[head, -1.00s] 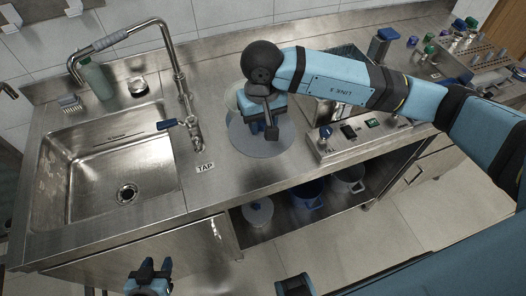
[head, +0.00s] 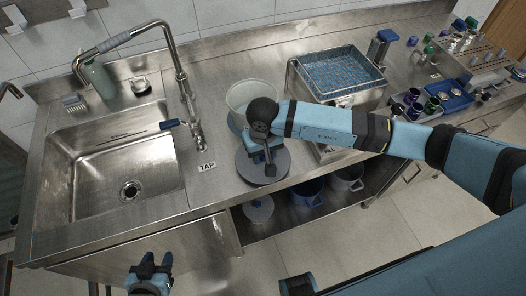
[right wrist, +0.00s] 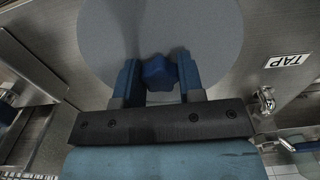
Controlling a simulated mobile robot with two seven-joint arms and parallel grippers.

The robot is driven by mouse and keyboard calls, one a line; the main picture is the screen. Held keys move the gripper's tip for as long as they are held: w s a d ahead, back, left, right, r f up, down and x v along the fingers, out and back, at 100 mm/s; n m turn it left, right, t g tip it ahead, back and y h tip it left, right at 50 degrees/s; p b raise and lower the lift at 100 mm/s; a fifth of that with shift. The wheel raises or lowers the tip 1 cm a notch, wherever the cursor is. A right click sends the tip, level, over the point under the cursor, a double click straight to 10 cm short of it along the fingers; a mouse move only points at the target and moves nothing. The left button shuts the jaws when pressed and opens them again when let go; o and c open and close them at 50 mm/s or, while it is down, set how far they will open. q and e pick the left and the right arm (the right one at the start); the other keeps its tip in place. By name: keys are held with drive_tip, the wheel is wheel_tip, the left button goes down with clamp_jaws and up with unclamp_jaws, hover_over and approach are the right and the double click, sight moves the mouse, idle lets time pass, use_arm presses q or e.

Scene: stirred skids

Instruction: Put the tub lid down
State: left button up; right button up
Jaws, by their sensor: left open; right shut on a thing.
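The tub lid is a round grey disc (head: 250,172) with a blue star-shaped knob (right wrist: 158,73). My right gripper (head: 265,152) is shut on the knob, its two blue fingers (right wrist: 160,82) on either side in the right wrist view. The lid is level, low over the counter near its front edge; I cannot tell whether it touches. A pale, open round tub (head: 243,93) stands just behind it, partly hidden by my right wrist. My left gripper (head: 151,262) is open and empty, low in front of the cabinet.
A water bath with a basket (head: 340,72) stands right of the tub. Pots (head: 307,190) sit on the shelf below. Coloured cups (head: 432,104) are further right.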

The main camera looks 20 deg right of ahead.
drive_tip(key=shift+f, duration=0.2)
drive_tip(key=o, duration=0.9)
drive_tip(key=shift+r, duration=0.45)
wheel_tip(320, 180, up, 12)
drive_tip(key=shift+f+b, duration=0.25)
drive_tip(key=shift+b, duration=0.9)
